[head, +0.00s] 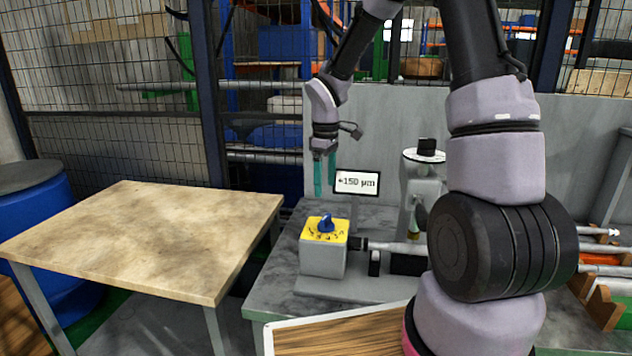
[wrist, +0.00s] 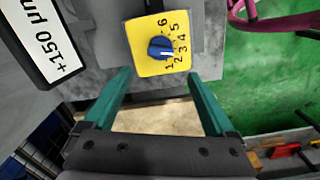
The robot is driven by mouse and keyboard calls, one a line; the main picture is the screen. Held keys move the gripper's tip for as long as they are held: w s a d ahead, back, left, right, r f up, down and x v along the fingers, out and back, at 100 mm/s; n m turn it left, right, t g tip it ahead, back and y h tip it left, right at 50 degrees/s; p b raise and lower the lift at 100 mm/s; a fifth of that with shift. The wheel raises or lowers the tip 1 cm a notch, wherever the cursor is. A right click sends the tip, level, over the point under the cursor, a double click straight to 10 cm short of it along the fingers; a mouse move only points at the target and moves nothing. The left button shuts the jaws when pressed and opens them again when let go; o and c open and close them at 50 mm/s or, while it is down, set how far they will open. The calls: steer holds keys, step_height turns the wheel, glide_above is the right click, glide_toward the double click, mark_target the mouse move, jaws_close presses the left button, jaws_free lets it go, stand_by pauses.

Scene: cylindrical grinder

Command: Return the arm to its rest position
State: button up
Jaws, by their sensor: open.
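My gripper (head: 325,174) hangs from my arm with its two teal fingers pointing down, apart and empty. It is above and a little behind the grey box (head: 323,262) with the yellow dial plate (head: 340,236) and blue knob (head: 326,224). In the wrist view, my gripper (wrist: 160,92) shows its open fingers, with the blue knob (wrist: 160,48) on the yellow plate (wrist: 146,65) beyond them. The plate carries numbers 1 to 6. The fingers do not touch the knob.
A sign reading +150 µm (head: 357,183) stands close to the right of my fingers. A bare table (head: 140,235) stands at left beside a blue barrel (head: 40,200). Grinder parts (head: 400,250) lie to the right.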

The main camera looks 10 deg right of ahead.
steer(key=s+d+r+m+t, duration=0.2)
steer(key=s+r+m, duration=0.2)
steer(key=r, duration=0.4)
steer(key=s+d+r+m+t, duration=0.1)
steer(key=s+d+r+m, duration=0.2)
steer(key=r, duration=0.4)
steer(key=s+r+m+t+y, duration=0.1)
steer(key=s+r+m+t, duration=0.1)
steer(key=s, duration=0.5)
steer(key=s+d+r+m+t+y, duration=0.1)
steer(key=s+r+m+t, duration=0.1)
steer(key=s+r+m, duration=0.3)
steer(key=shift+s+d+r+m, duration=0.2)
steer(key=shift+s+r+m, duration=0.1)
steer(key=shift+s+r, duration=0.65)
